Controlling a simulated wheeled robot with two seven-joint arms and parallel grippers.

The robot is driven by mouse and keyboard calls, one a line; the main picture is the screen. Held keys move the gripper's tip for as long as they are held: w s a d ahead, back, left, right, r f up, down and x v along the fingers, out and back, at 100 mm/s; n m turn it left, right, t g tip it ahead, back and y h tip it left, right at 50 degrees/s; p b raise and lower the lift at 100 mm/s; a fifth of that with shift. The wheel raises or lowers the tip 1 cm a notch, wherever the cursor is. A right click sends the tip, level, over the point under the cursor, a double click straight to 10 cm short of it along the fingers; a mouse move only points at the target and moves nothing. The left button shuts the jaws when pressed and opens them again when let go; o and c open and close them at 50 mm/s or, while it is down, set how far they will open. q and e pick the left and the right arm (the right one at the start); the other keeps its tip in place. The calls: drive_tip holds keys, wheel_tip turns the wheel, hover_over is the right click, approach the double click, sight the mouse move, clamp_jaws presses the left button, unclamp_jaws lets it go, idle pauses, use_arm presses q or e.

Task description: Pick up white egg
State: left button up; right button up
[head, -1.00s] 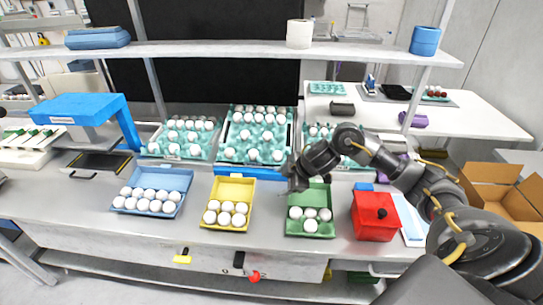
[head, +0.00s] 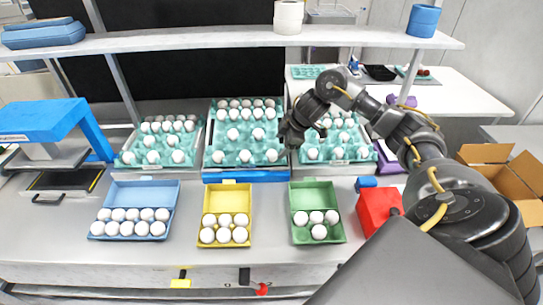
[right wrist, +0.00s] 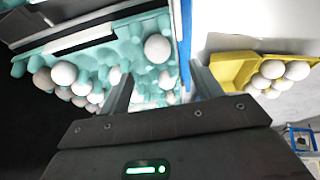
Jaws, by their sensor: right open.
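White eggs sit in teal trays at the back of the bench; the middle tray (head: 215,140) stands on a blue base and holds several, such as one white egg (head: 245,156). My right gripper (head: 288,138) is at the right edge of this middle tray, beside the right teal tray (head: 362,154). In the right wrist view, its two fingers (right wrist: 160,88) are apart with no egg held between them. A white egg (right wrist: 158,48) in a teal tray shows beyond the fingers. My left gripper is not in view.
A blue carton (head: 145,191), yellow carton (head: 228,197) and green carton (head: 312,192) stand open in front, each holding several white eggs. A red box (head: 376,212) is right of the green carton. A shelf (head: 200,42) crosses above the trays.

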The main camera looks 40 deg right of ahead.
sight(274, 153)
drive_tip(key=shift+x, duration=1.25)
drive_tip(key=shift+w, duration=0.1)
drive_tip(key=shift+f, duration=0.15)
drive_tip(key=p+x, duration=0.1)
drive_tip(key=x, duration=0.3)
drive_tip(key=shift+w+p, duration=0.1)
drive_tip(key=shift+p, duration=0.25)
drive_tip(key=shift+w+f, duration=0.2)
drive_tip(key=shift+f, duration=0.2)
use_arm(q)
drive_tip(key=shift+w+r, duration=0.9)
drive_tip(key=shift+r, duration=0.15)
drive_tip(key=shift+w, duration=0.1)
use_arm(e)
drive_tip(key=c, duration=0.7)
